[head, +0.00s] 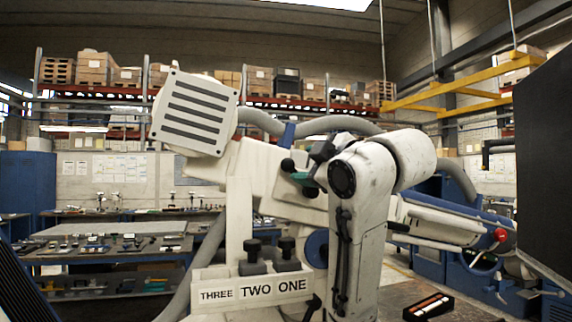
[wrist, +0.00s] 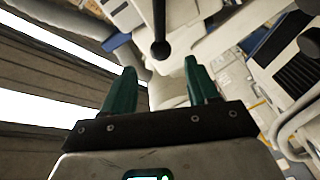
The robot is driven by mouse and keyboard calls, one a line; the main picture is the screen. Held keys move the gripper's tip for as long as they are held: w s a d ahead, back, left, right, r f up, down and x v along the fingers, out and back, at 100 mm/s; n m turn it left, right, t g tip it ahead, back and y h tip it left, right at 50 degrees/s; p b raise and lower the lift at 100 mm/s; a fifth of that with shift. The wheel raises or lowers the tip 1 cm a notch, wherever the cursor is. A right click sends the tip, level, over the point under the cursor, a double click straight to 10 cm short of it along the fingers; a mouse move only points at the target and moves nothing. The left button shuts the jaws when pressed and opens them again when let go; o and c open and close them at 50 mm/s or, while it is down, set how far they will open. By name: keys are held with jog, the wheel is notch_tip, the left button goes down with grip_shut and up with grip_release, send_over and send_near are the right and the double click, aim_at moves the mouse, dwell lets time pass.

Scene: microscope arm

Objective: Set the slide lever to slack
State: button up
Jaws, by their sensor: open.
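A black ball-ended lever (wrist: 160,48) shows in the wrist view, hanging from the white microscope arm between and just beyond my green fingertips. No label beside it is readable, so I cannot tell its setting. My gripper (wrist: 160,70) is open and empty, one finger to each side of the ball's line; contact is not visible. In the head view my gripper (head: 298,177) is at the middle of the white microscope arm (head: 262,165), with a dark ball (head: 287,165) close by it. My own arm hides part of the microscope arm there.
A vented white box (head: 194,113) tops the arm's left end. Black knobs (head: 286,250) stand above the THREE, TWO, ONE plate (head: 255,290). A red ball knob (head: 500,235) is at right. A large dark panel (head: 545,170) fills the right edge. Benches (head: 110,245) stand behind.

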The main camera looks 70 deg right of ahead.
aim_at(292, 166)
jog(key=p+x, duration=0.2)
jog(key=x, duration=0.6)
jog(key=shift+w+d, duration=0.3)
jog(key=shift+f, duration=0.1)
grip_shut()
